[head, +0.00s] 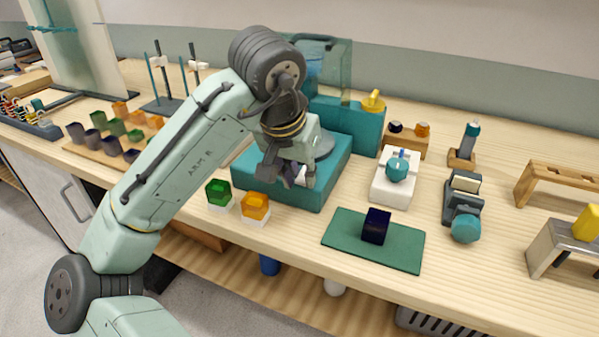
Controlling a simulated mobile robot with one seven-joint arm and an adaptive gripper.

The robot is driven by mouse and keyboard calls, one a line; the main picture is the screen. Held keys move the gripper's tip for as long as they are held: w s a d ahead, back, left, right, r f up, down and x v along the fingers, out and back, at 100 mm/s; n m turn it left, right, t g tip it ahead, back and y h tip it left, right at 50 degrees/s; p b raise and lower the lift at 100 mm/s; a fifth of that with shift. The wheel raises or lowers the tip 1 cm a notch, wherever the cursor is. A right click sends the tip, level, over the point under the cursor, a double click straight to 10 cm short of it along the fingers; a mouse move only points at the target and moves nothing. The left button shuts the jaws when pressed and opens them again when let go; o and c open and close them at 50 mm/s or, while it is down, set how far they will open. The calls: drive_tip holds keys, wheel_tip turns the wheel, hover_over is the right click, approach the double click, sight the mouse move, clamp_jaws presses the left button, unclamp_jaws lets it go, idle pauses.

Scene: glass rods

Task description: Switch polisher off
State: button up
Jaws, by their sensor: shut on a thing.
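The teal machine, which looks like the polisher (338,168), stands on the bench at centre, with a grey round part on top, partly hidden by my arm. A yellow knob or lever (373,101) sits on top of the teal housing at its back right. My gripper (290,178) points down over the front left of the machine's base. It is shut on a small pale piece (302,174), mostly hidden by the fingers. I cannot tell whether that piece touches the machine, nor whether the polisher is running.
A green cup (218,191) and an orange cup (255,206) on white bases stand in front of the machine. A dark block (376,226) rests on a green mat (340,234). A white device (392,186) stands to the right. Several coloured blocks sit on a board at left.

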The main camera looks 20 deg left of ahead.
drive_tip(key=shift+w+r+g+p, duration=0.15)
drive_tip(key=shift+r+g+p, duration=0.4)
drive_tip(key=shift+p, duration=1.15)
clamp_jaws()
drive_tip(key=g+p, duration=0.1)
drive_tip(key=p, duration=0.3)
drive_tip(key=shift+w+r, duration=0.2)
drive_tip(key=shift+w+f+g+p, duration=0.15)
drive_tip(key=shift+g+p, duration=0.3)
drive_tip(key=shift+p, duration=0.45)
drive_tip(key=shift+f, duration=0.15)
drive_tip(key=o, duration=1)
unclamp_jaws()
